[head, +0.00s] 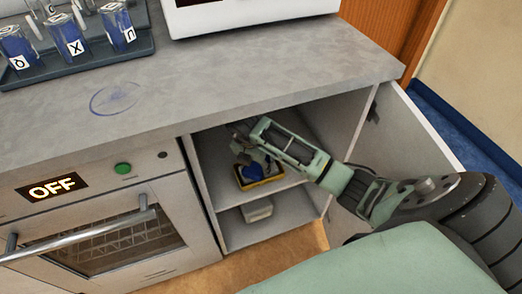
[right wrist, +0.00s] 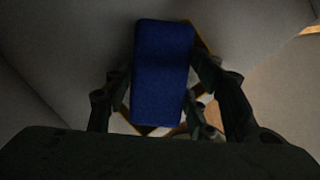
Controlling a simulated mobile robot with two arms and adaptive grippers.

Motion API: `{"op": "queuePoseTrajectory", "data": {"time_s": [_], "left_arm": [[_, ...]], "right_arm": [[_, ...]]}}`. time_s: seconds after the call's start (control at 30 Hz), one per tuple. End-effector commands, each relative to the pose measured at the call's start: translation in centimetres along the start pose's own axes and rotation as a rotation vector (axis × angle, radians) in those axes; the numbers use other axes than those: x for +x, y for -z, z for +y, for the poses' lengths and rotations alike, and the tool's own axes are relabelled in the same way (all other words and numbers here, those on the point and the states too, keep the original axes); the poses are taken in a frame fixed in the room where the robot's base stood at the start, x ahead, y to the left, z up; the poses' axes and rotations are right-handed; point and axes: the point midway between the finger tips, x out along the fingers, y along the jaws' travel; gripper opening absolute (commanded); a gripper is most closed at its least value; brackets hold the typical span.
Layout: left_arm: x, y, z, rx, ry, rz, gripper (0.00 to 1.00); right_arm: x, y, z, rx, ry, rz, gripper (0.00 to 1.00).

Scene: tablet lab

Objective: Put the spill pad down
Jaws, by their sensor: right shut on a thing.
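The spill pad is a blue block (right wrist: 163,70) in the right wrist view, held lengthwise between the two dark fingers of my right gripper (right wrist: 160,100). In the head view my right gripper (head: 243,142) reaches into the open cabinet, above its upper shelf. The pad is mostly hidden there by the gripper, with only bits of blue showing. A yellow-rimmed tray (head: 263,183) sits on the upper shelf under the gripper. Its yellow edge also shows behind the pad in the right wrist view (right wrist: 121,113). I cannot tell whether the pad touches the tray. My left gripper is out of view.
The cabinet door (head: 425,125) stands open at the right. A pale box (head: 257,210) is on the lower shelf. The countertop (head: 200,85) overhangs the opening. An oven (head: 115,240) reading OFF is to the left, and a rack of blue lettered bottles (head: 75,55) stands on the counter.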

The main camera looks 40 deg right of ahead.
Motion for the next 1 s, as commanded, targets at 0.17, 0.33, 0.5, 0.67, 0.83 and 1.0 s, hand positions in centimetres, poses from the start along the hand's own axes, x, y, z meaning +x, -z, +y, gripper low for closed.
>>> {"op": "queuePoseTrajectory", "data": {"time_s": [0.17, 0.33, 0.5, 0.67, 0.83, 1.0], "left_arm": [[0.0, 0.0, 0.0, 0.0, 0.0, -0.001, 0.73], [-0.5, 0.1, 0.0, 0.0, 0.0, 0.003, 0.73], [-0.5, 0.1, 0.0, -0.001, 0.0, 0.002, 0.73], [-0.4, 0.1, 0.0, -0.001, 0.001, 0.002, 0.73], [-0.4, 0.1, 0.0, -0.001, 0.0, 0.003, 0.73], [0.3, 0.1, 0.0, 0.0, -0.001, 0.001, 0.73]], "right_arm": [[0.0, 0.0, 0.0, 0.0, 0.0, 0.0, 0.3], [0.2, 0.0, 0.0, 0.0, 0.0, 0.0, 0.52], [0.1, 0.0, 0.0, 0.0, 0.0, 0.0, 0.67], [0.1, 0.0, 0.0, 0.0, 0.0, 0.0, 0.7], [0.1, 0.0, 0.0, 0.0, 0.0, 0.0, 0.7], [-0.8, -0.2, 0.1, 0.0, -0.003, -0.002, 0.7]]}}
